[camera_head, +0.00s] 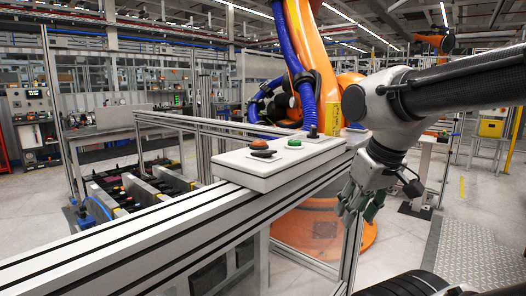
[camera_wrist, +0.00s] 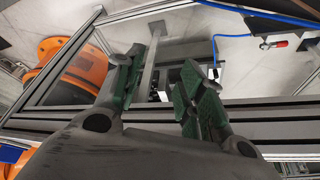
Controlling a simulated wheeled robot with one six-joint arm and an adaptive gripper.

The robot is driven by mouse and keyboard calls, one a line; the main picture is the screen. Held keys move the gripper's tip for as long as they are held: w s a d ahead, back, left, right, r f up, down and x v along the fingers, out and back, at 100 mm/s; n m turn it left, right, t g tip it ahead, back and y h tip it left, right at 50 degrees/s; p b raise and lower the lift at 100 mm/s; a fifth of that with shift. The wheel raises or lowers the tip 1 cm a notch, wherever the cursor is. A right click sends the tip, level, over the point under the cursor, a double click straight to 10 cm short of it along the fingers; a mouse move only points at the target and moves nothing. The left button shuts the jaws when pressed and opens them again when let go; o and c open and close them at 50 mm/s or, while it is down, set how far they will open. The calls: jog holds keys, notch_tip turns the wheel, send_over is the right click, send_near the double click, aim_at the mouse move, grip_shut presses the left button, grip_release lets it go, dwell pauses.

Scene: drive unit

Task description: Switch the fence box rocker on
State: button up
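The fence box (camera_head: 245,166) is a flat pale grey box lying on the fence's top rail in the head view. Its top carries an orange button (camera_head: 258,144), a dark oval part (camera_head: 263,154) near the front edge, a green button (camera_head: 294,142) and a small upright black part (camera_head: 313,131) at the far end. I cannot tell for sure which is the rocker, or its position. My gripper (camera_head: 360,207) hangs to the right of the box, apart from it, fingers pointing down. In the wrist view its green-padded fingers (camera_wrist: 155,88) are apart with nothing between them. The box is not recognisable there.
The aluminium fence rail (camera_head: 130,240) runs from the lower left under the box. An orange robot arm (camera_head: 312,50) with blue hoses stands behind it. A conveyor with dark parts (camera_head: 140,190) lies left, beyond the rail. Open floor (camera_head: 490,205) is at the right.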

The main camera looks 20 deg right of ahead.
jog(key=shift+w+r, duration=0.1)
jog(key=shift+r, duration=0.1)
jog(key=c, duration=0.3)
jog(key=w+a+r+n, duration=0.1)
jog(key=w+r+n, duration=0.1)
jog(key=r+n, duration=0.1)
jog(key=w+a+r+n+g, duration=0.1)
jog(key=w+a+r+n, duration=0.1)
jog(key=r, duration=0.3)
jog(key=w+a+r+n+g, duration=0.1)
jog(key=w+a+r+n, duration=0.1)
jog(key=w+r+n, duration=0.2)
jog(key=shift+w+a+r+n, duration=0.15)
jog(key=shift+a+r+n, duration=0.05)
jog(key=shift+r+n, duration=0.35)
grip_shut()
jog(key=w+a+r+n+g, duration=0.3)
jog(key=w+a+r+n, duration=0.4)
jog(key=a+r+n, duration=0.4)
jog(key=r+n, duration=0.2)
jog(key=n, duration=0.1)
jog(key=shift+g+h, duration=0.4)
